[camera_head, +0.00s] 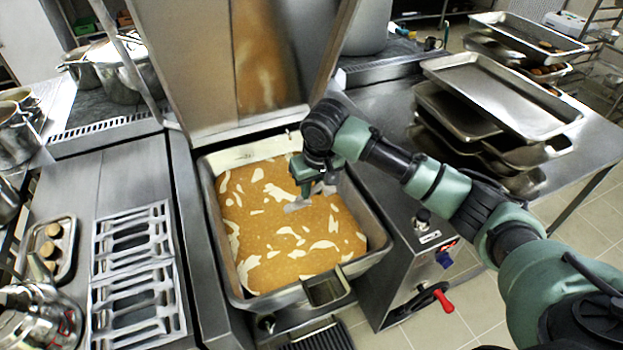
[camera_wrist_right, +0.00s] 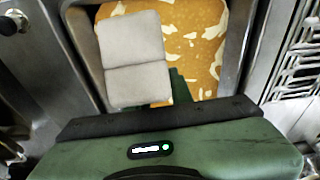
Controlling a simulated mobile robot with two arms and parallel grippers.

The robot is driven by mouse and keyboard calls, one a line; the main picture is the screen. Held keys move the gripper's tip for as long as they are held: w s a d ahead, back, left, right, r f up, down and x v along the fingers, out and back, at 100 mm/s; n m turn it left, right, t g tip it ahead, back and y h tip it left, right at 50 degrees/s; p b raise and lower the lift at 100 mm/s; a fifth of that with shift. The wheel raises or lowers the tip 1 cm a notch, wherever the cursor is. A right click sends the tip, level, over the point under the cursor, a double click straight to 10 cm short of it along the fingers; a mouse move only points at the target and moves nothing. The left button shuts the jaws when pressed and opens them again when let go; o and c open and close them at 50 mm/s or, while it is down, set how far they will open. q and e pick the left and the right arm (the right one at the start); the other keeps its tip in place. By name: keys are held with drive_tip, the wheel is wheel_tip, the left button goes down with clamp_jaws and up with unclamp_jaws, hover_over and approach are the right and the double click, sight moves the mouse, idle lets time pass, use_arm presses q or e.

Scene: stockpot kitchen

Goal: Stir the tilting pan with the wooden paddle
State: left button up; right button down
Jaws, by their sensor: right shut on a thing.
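The tilting pan (camera_head: 365,262) stands in the middle of the head view with its lid (camera_head: 225,70) raised. It holds an orange-brown stew (camera_head: 285,225) with pale streaks. My right gripper (camera_head: 312,195) reaches in from the right and points down over the stew. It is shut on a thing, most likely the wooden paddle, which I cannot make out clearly. A pale grey piece (camera_head: 297,206) shows at the gripper, low over the stew. In the right wrist view a pale grey, two-part block (camera_wrist_right: 135,60) covers part of the stew (camera_wrist_right: 195,35). My left gripper is not in view.
A control box with a red-handled lever (camera_head: 440,298) stands right of the pan. Stacked metal trays (camera_head: 500,90) fill the right table. Slotted metal grates (camera_head: 135,265) and a small tray (camera_head: 65,265) lie on the left counter. Pots (camera_head: 115,75) stand behind.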

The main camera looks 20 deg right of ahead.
drive_tip(key=shift+a, duration=0.3)
drive_tip(key=shift+s+r, duration=0.1)
drive_tip(key=shift+d+f, duration=0.1)
drive_tip(key=shift+f, duration=0.95)
use_arm(q)
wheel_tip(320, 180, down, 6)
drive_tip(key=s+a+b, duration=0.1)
drive_tip(key=b, duration=0.5)
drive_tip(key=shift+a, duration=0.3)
use_arm(e)
drive_tip(key=s+x, duration=0.3)
drive_tip(key=x, duration=1.2)
drive_tip(key=shift+f, duration=0.4)
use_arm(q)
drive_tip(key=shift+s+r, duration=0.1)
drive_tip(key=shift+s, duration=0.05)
use_arm(e)
drive_tip(key=shift+s+d, duration=0.1)
drive_tip(key=shift+s, duration=0.15)
